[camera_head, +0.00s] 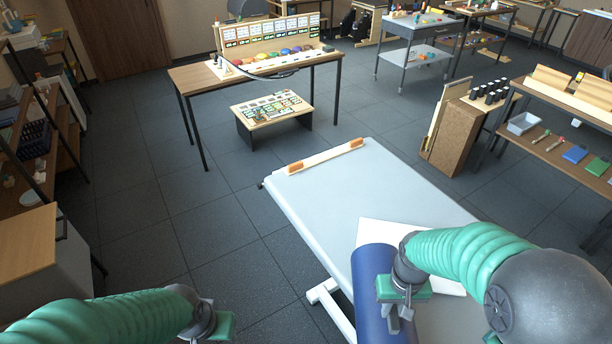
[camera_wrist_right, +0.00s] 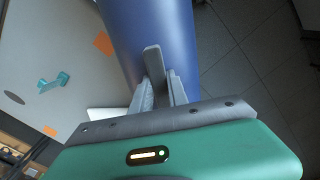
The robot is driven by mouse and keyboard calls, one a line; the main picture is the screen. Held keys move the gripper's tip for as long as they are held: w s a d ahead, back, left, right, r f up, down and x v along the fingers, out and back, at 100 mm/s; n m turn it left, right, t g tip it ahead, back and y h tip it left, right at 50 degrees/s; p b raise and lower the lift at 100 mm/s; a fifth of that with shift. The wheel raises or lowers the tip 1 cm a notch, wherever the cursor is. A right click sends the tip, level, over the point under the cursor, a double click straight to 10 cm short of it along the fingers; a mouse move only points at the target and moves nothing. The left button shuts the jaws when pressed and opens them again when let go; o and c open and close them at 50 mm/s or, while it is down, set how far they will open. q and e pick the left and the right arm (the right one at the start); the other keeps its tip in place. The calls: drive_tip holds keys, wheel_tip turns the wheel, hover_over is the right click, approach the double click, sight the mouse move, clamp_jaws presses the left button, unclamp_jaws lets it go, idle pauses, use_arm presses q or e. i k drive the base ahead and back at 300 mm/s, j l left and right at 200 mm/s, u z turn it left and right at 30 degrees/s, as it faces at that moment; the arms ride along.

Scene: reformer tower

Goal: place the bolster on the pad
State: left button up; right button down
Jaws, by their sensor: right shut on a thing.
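The bolster (camera_head: 372,285) is a blue cylinder at the near end of the long pale table, its lower part cut off by the picture's edge. It also shows in the right wrist view (camera_wrist_right: 152,30). My right gripper (camera_head: 400,308) is shut on the bolster at its side; its fingers (camera_wrist_right: 156,88) are close together against it. A white flat square, seemingly the pad (camera_head: 385,231), lies on the table beside and partly behind the bolster, partly hidden by my right arm. Whether the bolster touches it cannot be told. My left gripper (camera_head: 210,325) is low at left, away from the bolster, its fingers barely visible.
The pale table (camera_head: 325,205) has a wooden rail (camera_head: 326,157) with orange blocks at its far end; its middle is clear. A low table (camera_head: 272,110) and a wooden bench (camera_head: 190,77) stand beyond. A brown box (camera_head: 457,140) and shelves stand at right.

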sight(357, 186)
drive_tip(key=i+j+u, duration=0.25)
drive_tip(key=i, duration=0.2)
drive_tip(key=i+l+u, duration=0.1)
drive_tip(key=i+u, duration=0.2)
drive_tip(key=i, duration=0.15)
drive_tip(key=i+z, duration=0.15)
drive_tip(key=i, duration=0.3)
drive_tip(key=i+j+z, duration=0.2)
drive_tip(key=i, duration=0.25)
